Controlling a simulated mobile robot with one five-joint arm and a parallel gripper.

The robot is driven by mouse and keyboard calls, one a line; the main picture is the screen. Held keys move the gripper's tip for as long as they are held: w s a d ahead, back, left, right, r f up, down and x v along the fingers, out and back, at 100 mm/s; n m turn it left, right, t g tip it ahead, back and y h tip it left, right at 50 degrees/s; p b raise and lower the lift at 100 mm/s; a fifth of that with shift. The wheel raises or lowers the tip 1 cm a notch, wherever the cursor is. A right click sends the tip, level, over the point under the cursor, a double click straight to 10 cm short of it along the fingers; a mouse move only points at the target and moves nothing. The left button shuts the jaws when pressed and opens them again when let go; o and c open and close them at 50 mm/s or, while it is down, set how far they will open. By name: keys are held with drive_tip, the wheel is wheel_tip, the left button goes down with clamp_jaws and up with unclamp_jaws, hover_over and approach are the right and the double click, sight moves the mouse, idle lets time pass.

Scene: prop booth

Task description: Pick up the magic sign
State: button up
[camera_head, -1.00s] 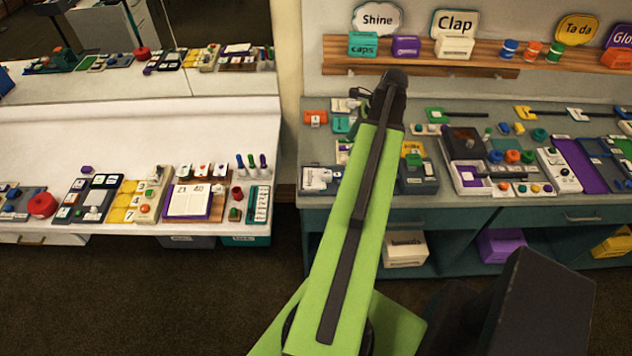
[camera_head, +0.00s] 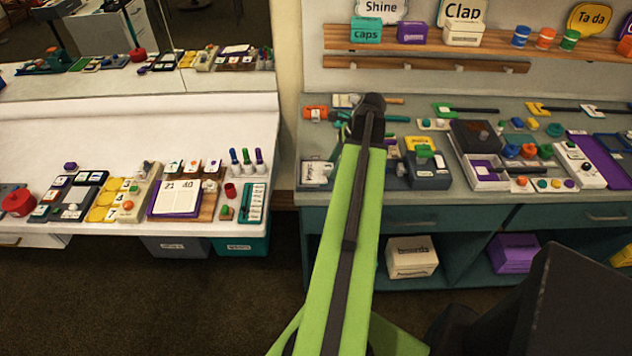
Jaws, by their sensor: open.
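Lettered signs stand along the wooden wall shelf: a white Shine sign (camera_head: 381,8), a Clap sign (camera_head: 461,11) and a yellow Ta da sign (camera_head: 590,18). The top edge of the picture cuts off the first two. My gripper (camera_head: 369,107) is at the far end of my green arm, over the left part of the grey-green counter. The arm's dark end hides its fingertips and what lies directly behind them. I see nothing held.
The counter (camera_head: 455,196) is crowded with small props, including a dark box (camera_head: 429,172) and teal pieces near my gripper. A wooden shelf (camera_head: 490,36) juts out above it. A white table (camera_head: 110,125) stands left. Dark carpet (camera_head: 190,310) is clear between.

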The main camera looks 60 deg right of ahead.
sight(327, 166)
drive_tip(key=shift+w+a+f, duration=0.1)
drive_tip(key=shift+f, duration=0.5)
drive_tip(key=shift+r, duration=0.2)
clamp_jaws()
drive_tip(key=shift+r+p, duration=0.65)
drive_tip(key=shift+p, duration=0.15)
wheel_tip(327, 166, up, 4)
drive_tip(key=p, duration=0.4)
drive_tip(key=s+d+r+p, duration=0.5)
drive_tip(key=s+d, duration=0.1)
drive_tip(key=s, duration=0.3)
drive_tip(key=shift+s+d+r+p, duration=0.3)
drive_tip(key=shift+s+r+p, duration=0.05)
